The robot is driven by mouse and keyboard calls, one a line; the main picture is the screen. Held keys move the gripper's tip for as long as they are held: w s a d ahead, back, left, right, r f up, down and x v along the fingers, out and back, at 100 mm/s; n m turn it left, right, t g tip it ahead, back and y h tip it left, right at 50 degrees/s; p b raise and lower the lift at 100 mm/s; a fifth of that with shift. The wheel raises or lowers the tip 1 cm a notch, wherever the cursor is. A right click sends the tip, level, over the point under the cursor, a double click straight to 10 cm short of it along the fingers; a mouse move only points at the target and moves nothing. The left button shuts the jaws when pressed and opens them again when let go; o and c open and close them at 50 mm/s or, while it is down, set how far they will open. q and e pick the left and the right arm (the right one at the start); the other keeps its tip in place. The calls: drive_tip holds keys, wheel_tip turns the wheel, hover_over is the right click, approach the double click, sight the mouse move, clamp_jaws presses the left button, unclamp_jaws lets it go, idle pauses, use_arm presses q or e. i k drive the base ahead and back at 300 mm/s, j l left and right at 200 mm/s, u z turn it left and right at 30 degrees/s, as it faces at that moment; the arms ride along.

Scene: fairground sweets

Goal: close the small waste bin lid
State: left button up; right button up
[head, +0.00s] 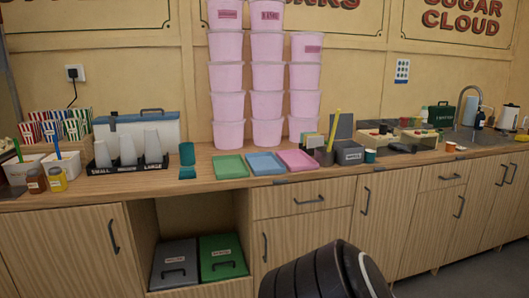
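A small dark grey bin (349,153) with a white label stands on the wooden counter, right of the pink tray; the label is too small to read surely. Its lid (342,126) appears raised, a dark grey panel standing upright at the bin's back. The inside of the bin is mostly hidden by its front wall. Neither of my grippers shows in the head view. Only a dark arm link of mine shows at the bottom, below the counter.
A cup with a yellow stick (327,155) stands close left of the bin, and a small teal cup (370,156) close right. Pink tubs (267,105) are stacked high behind. Grey (175,262) and green (222,258) lidded boxes sit in the open shelf below.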

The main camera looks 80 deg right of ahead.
sight(344, 130)
drive_tip(key=z, duration=3.15)
drive_tip(key=i+l, duration=1.05)
drive_tip(key=i, duration=0.15)
